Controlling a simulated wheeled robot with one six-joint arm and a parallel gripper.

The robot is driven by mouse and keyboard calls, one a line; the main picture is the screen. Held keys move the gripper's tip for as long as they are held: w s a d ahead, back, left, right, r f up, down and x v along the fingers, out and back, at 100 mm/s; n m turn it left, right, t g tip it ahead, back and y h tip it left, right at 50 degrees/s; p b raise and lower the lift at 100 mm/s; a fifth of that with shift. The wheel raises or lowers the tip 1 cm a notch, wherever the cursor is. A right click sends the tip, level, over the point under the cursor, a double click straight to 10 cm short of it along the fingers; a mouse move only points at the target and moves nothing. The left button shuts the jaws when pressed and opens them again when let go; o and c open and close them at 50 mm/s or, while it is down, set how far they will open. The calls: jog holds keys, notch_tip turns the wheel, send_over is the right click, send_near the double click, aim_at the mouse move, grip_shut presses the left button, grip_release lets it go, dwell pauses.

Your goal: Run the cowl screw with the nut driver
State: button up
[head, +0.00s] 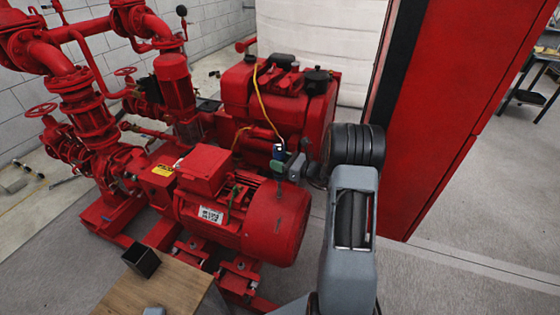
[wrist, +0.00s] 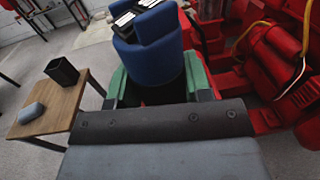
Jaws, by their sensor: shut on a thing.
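My gripper (head: 285,163) is above the red motor (head: 225,200), near its right end. In the wrist view its green fingers (wrist: 156,78) are shut on the nut driver (wrist: 152,42), which shows as a thick blue handle with black and white parts at its far end. In the head view the nut driver (head: 279,152) is a small blue spot at the fingertips. The rounded red cowl (head: 283,222) covers the motor's right end, below the gripper. I cannot make out the cowl screw or the driver's tip in either view.
A wooden table (head: 180,288) stands at the front with a black open box (head: 141,261) and a grey object (head: 153,311). Red pipework (head: 85,110) is at the left, a red engine (head: 275,100) behind, and a tall red cabinet (head: 445,100) at the right.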

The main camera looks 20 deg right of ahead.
aim_at(279, 148)
jog(key=shift+f+b, duration=0.7)
jog(key=shift+f, duration=0.1)
dwell(2.2)
jog(key=shift+r, duration=0.1)
jog(key=shift+r+p, duration=2.2)
jog(key=shift+r, duration=0.75)
